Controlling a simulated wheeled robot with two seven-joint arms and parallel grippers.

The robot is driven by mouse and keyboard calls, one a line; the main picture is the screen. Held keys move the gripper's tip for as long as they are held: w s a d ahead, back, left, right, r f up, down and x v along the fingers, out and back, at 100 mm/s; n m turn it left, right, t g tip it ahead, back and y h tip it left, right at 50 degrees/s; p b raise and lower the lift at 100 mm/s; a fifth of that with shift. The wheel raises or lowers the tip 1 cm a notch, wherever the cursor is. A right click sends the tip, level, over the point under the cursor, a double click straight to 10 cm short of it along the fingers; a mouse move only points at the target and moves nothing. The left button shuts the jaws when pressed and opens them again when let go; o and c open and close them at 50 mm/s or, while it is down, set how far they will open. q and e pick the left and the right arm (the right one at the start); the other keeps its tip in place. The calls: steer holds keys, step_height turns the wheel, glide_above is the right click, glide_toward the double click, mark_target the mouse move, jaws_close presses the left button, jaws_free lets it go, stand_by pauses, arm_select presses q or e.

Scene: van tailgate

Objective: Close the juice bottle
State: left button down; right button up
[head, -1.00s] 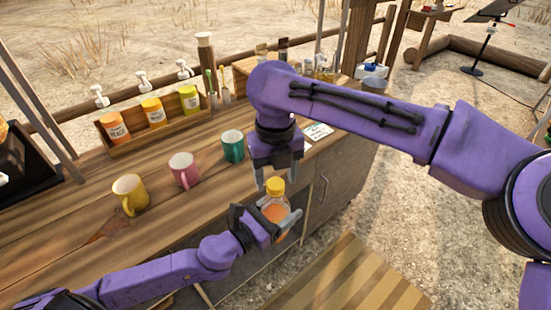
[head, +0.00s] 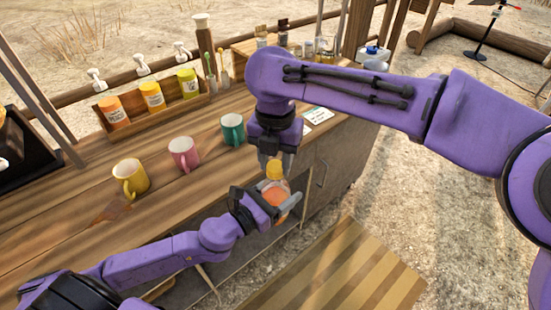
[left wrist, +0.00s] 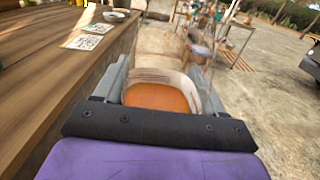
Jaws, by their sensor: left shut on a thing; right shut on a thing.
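The juice bottle (head: 273,196) is clear with orange juice inside and stands roughly upright in front of the counter edge. My left gripper (head: 281,205) is shut around its body. In the left wrist view the bottle (left wrist: 160,97) sits between the two grey fingers, orange juice showing. A yellow-orange cap (head: 275,170) is at the bottle's top. My right gripper (head: 275,160) points down from above and is shut on the cap. The fingers partly hide the cap, so I cannot tell how tightly it sits on the neck.
Yellow (head: 131,178), pink (head: 184,154) and teal (head: 232,130) mugs stand on the wooden counter (head: 60,225). A wooden rack (head: 112,125) with several jars is behind them. A printed card (head: 318,116) lies near the right end. A striped mat (head: 335,275) lies on the ground.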

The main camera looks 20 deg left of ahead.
steer(key=m, duration=0.2)
steer(key=shift+m, duration=0.4)
steer(key=o, duration=1.2)
steer(key=shift+c, duration=0.2)
steer(key=shift+r, duration=2.25)
steer(key=shift+c, duration=0.4)
